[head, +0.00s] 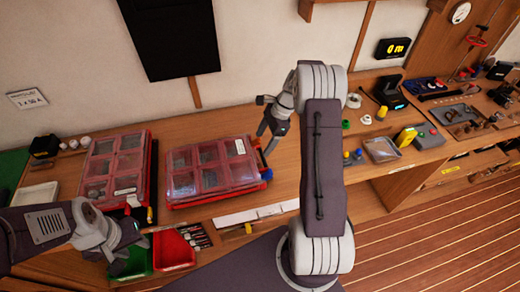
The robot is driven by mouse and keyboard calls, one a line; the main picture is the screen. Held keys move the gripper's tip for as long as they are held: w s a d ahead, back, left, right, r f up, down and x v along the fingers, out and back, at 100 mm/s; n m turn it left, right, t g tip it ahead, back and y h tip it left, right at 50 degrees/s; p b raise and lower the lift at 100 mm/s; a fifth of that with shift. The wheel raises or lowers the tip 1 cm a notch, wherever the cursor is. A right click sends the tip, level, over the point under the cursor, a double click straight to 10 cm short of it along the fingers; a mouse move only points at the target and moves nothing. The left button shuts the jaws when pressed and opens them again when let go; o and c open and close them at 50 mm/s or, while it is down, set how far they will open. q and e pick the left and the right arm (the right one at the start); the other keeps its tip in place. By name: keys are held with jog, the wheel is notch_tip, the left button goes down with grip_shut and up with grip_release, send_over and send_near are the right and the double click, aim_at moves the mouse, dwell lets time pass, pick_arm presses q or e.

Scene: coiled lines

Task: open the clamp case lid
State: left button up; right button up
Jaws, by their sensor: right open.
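Two red cases with clear, compartmented lids lie on the wooden bench: a left case (113,165) and a right case (210,168). Both lids look shut. Their labels are too small to read, so I cannot tell which is the clamp case. My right gripper (265,124) is open and empty, just above and beside the right case's right edge, near a blue part (271,146) there. Whether it touches the case is unclear. My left gripper (128,238) is in front of the left case, over the bench front; its jaw state is unclear.
A red tray (172,250) and a green tray (138,262) sit at the bench front. A white tray (36,194) is at the left. Further right are a clear-topped tray (381,149), a yellow block (405,137) and small caps. Bench behind the right case is mostly clear.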

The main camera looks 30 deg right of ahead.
aim_at(256, 153)
jog(key=x, duration=0.6)
jog(key=shift+w+p, duration=0.1)
jog(key=shift+p, duration=0.3)
